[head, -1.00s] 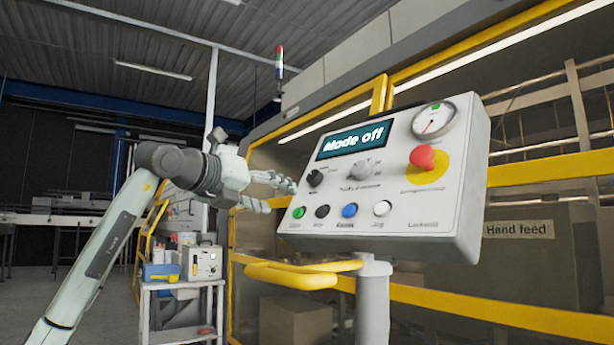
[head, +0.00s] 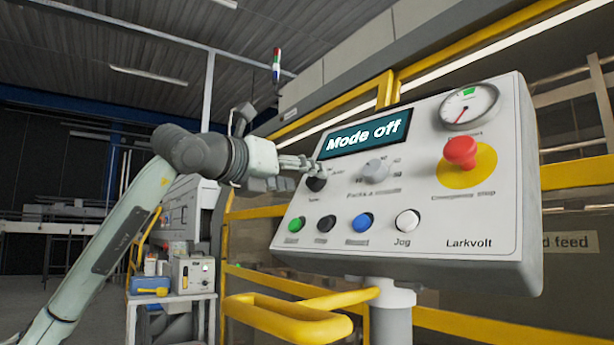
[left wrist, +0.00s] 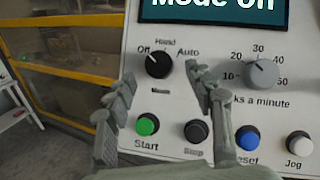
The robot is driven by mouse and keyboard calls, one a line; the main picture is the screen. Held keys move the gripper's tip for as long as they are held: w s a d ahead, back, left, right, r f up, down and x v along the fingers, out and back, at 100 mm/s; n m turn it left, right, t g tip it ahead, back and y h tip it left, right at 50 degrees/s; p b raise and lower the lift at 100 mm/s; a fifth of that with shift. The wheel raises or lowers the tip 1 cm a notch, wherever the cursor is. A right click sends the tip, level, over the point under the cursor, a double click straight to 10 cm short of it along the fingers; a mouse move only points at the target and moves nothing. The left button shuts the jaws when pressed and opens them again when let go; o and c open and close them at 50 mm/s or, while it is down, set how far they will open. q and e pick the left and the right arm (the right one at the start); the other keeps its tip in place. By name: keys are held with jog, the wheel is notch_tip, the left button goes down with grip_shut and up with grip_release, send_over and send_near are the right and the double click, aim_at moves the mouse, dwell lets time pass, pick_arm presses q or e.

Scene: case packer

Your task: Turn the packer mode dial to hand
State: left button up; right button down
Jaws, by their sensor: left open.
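The black mode dial (left wrist: 157,65) sits on the upper left of the control panel (head: 440,215), with Off, Hand and Auto printed around it. Its white mark points up-left toward Off. It also shows in the head view (head: 316,183), partly behind my fingers. The screen (head: 366,134) reads "Mode off". My left gripper (left wrist: 162,95) is open, one finger on either side below the dial in the left wrist view. In the head view my left gripper (head: 298,170) is at the panel's left edge by the dial. I cannot tell whether it touches. My right gripper is not in view.
A grey packs-a-minute knob (left wrist: 261,73) is right of the dial. Green Start (left wrist: 147,125), black Stop (left wrist: 196,131), blue Reset and white Jog buttons lie below. A red emergency stop (head: 460,152) is at right. A yellow rail (head: 290,318) juts out below the panel.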

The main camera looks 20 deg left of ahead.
aim_at(316, 182)
pick_arm(q)
jog(key=shift+x, duration=1.3)
jog(key=shift+a, duration=0.1)
jog(key=c, duration=1.2)
